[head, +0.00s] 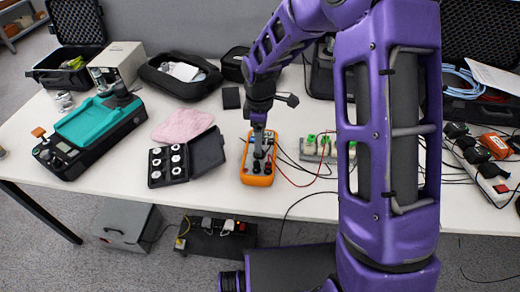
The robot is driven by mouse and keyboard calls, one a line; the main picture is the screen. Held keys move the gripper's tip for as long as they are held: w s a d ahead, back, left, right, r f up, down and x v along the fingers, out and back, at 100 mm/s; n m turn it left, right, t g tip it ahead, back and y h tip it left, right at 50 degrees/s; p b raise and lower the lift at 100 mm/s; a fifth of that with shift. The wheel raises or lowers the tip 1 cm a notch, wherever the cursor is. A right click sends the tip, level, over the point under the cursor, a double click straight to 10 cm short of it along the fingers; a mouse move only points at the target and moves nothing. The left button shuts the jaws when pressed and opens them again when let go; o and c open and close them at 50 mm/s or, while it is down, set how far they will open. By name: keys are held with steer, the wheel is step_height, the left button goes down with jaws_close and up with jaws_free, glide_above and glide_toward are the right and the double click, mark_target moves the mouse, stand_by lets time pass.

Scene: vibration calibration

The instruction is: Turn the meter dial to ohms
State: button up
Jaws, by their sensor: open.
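The orange meter (258,180) lies face up near the front edge of the white table. My gripper (259,153) points down over the meter's face, around the place where a dial would sit. The gripper covers that part, so I cannot see the dial or its pointer, nor tell whether the fingers touch it. The fingers are too small in this view to make out the gap, and nothing shows held between them. Dark plugs sit at the meter's front end, and red and black leads run from there to the right.
Right of the meter stands a block with green-topped parts (311,145), with cables around it. Left are an open black case of round weights (168,163), a pink cloth (183,125) and a teal instrument (92,122). My purple arm hides the table's right middle.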

steer(key=shift+f, duration=1.8)
jaws_close()
